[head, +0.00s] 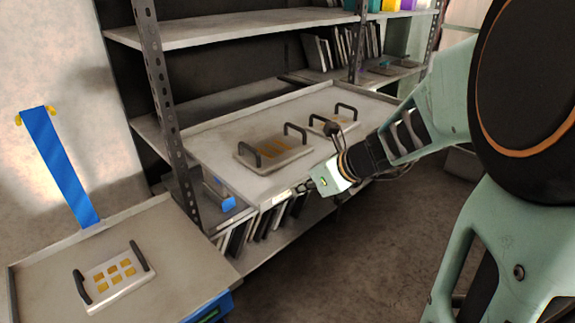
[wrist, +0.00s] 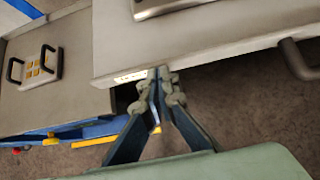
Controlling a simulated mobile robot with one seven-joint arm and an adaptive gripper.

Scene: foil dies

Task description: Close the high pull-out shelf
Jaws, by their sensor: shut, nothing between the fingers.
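The high pull-out shelf (head: 220,150) is a pale metal tray that stands out from the rack toward me in the head view. Two plates with black handles (head: 272,148) lie on it. In the wrist view the shelf's front edge (wrist: 210,62) crosses the upper right. My gripper (head: 328,182) is at the shelf's front edge, near a small light label. In the wrist view my gripper (wrist: 160,75) has its fingertips together at that edge, beside the label (wrist: 131,77). It holds nothing. I cannot tell whether the tips touch the edge.
A lower tray or cart (head: 160,235) with a handled plate (head: 115,278) stands at the left. A perforated rack post (head: 160,100) rises left of the shelf. Dark and pale upright plates (head: 245,232) stand beneath the shelf. Floor (head: 350,250) is open in front.

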